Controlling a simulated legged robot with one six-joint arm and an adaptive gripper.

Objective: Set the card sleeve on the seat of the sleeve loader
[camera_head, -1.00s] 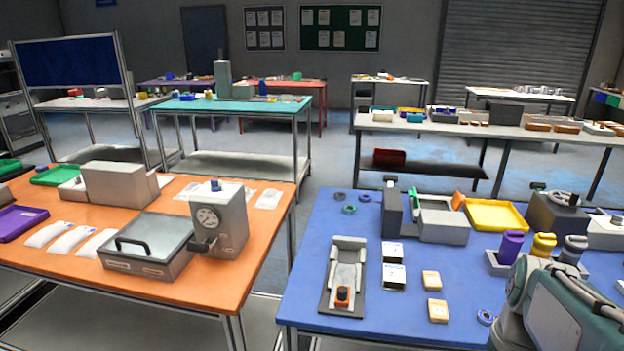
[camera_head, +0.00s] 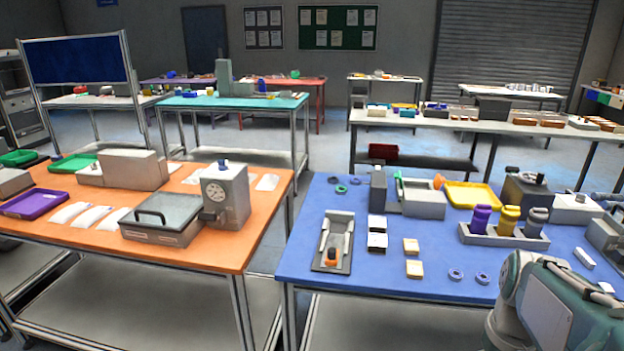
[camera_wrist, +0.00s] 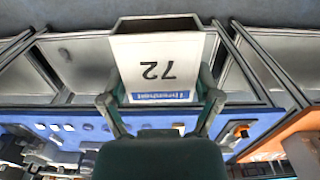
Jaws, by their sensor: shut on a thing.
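My gripper (camera_wrist: 160,103) is shut on the card sleeve (camera_wrist: 158,68), a white, open-ended box marked "72" with a blue printed band. The sleeve is held between the two fingers, above the floor in front of the blue table in the wrist view. The gripper and sleeve are out of the head view. A grey channel-shaped fixture on a dark plate with an orange block (camera_head: 334,241), which looks like the sleeve loader, stands on the left of the blue table. Its orange block also shows in the wrist view (camera_wrist: 240,132). The sleeve is apart from it.
The blue table (camera_head: 345,279) has clear room along its front left. White-topped boxes (camera_head: 377,233), small tan blocks (camera_head: 412,246), rings (camera_head: 455,274) and a rack with cylinders (camera_head: 490,237) stand nearby. An orange table (camera_head: 120,249) is at left, across a gap.

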